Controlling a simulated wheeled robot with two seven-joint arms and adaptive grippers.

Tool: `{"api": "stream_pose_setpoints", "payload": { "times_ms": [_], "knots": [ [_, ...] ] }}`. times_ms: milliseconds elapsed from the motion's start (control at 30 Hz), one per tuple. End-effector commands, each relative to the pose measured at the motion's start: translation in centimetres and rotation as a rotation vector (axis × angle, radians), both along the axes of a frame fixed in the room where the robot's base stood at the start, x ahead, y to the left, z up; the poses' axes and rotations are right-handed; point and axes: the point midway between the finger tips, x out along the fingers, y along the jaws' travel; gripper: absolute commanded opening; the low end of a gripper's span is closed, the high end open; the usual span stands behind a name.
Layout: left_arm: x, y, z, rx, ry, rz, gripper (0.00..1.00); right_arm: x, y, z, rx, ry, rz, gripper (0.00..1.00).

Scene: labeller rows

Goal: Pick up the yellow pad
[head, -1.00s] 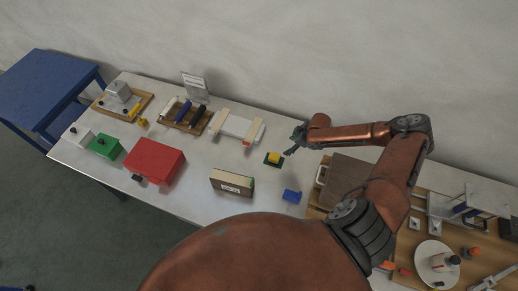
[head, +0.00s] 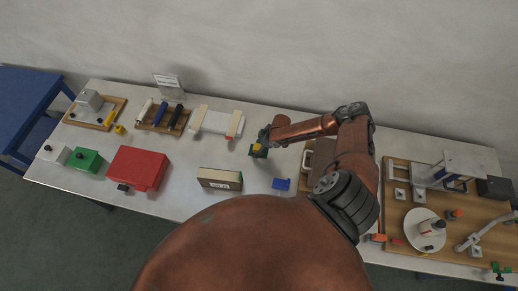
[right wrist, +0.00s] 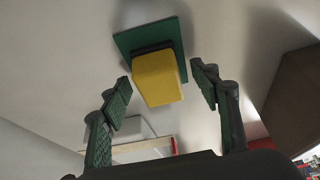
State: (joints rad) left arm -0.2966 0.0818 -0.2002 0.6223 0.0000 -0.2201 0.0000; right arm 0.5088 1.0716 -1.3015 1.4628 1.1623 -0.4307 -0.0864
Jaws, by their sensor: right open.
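The yellow pad (right wrist: 158,80) is a block on a dark green square base (right wrist: 150,38) on the table. In the head view the pad (head: 258,148) is small and partly hidden by my right gripper (head: 263,142). In the right wrist view, my right gripper (right wrist: 163,84) is open, with one finger on each side of the pad and visible gaps between. I cannot tell how far the fingertips reach down beside it. My left gripper is not in view.
A blue block (head: 282,184) and a tan box (head: 220,179) stand in front of the pad. A white plate with wooden strips (head: 218,122) is to its left, and a brown block (head: 320,158) to its right. A red box (head: 138,167) is farther left.

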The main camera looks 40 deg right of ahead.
Motion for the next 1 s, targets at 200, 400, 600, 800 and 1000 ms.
{"api": "stream_pose_setpoints", "payload": {
  "times_ms": [200,400,600,800,1000],
  "knots": [
    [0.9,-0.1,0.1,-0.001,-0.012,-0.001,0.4,0.0,0.0,0.0,0.001,-0.001,-0.001,0.52],
    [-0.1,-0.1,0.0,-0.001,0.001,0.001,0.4,-0.1,-0.1,0.0,0.0,0.0,-0.002,0.39],
    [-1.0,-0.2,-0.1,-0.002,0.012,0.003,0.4,-0.1,-0.1,0.0,0.0,0.0,-0.002,0.25],
    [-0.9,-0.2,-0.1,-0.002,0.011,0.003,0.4,-0.1,-0.1,0.0,0.0,0.0,-0.002,0.11],
    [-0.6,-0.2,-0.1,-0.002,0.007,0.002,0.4,-0.1,-0.1,0.1,0.001,-0.001,-0.002,0.11]
  ]
}}
